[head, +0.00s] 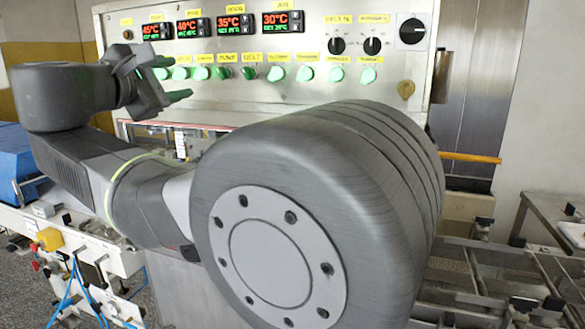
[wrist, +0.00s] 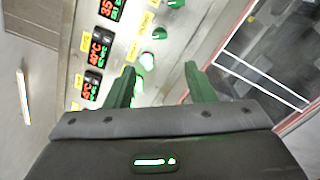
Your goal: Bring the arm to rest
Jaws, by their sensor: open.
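My gripper (head: 178,96) is at the left in the head view, in front of the control panel (head: 290,48). Its fingers point right, across the lower left of the panel. In the wrist view my gripper (wrist: 163,90) shows two green-tinted fingers set well apart, with nothing between them. The panel (wrist: 165,55) lies beyond the fingers there, turned on its side. My arm is folded, and its big round joint fills the middle of the head view, hiding much of the machine below the panel.
The panel carries red-digit displays (head: 235,24), several green buttons (head: 277,73) and black rotary knobs (head: 412,31). A blue box (head: 12,160) is at the left edge. Metal rails (head: 490,275) run along the lower right. An orange bar (head: 470,157) sticks out right of the machine.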

